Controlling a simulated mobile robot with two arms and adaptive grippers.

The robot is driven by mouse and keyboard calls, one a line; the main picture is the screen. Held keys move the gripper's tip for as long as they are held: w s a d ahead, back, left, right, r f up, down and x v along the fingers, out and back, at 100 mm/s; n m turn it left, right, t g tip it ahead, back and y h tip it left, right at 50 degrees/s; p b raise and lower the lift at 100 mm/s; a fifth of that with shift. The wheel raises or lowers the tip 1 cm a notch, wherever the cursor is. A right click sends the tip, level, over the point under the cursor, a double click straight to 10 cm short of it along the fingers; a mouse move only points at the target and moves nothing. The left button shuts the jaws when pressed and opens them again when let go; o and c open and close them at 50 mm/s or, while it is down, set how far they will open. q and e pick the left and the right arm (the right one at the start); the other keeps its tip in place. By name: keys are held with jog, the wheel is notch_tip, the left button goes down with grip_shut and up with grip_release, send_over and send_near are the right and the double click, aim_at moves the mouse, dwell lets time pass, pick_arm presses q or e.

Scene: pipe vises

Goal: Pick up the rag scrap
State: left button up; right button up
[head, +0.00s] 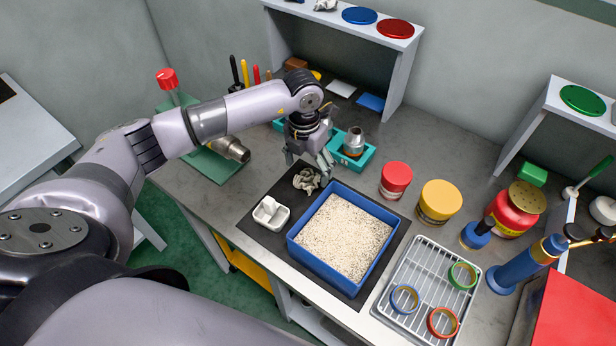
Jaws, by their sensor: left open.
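A crumpled grey scrap, which looks like the rag scrap (307,180), lies on the dark mat (262,242) behind the blue tray's left corner. My left gripper (310,164) is just above and behind it, pointing down with its fingers apart. I cannot tell whether the fingers touch the scrap. No part of the scrap appears held. My right gripper is not in view.
The blue tray (314,266) of pale granules and a small white dish (263,223) stand close by. A teal tray (361,172) with a metal fitting is right of the gripper. A green-based vise (208,164) stands left. Red (396,178) and yellow (438,200) jars stand right.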

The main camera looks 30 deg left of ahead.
aim_at(308, 176)
pick_arm(q)
notch_tip(308, 176, down, 4)
jog(key=shift+w+a+f+p, duration=0.1)
jog(key=shift+w+p, duration=0.05)
jog(key=shift+p, duration=0.4)
jog(key=shift+c, duration=0.5)
jog(key=c, duration=0.7)
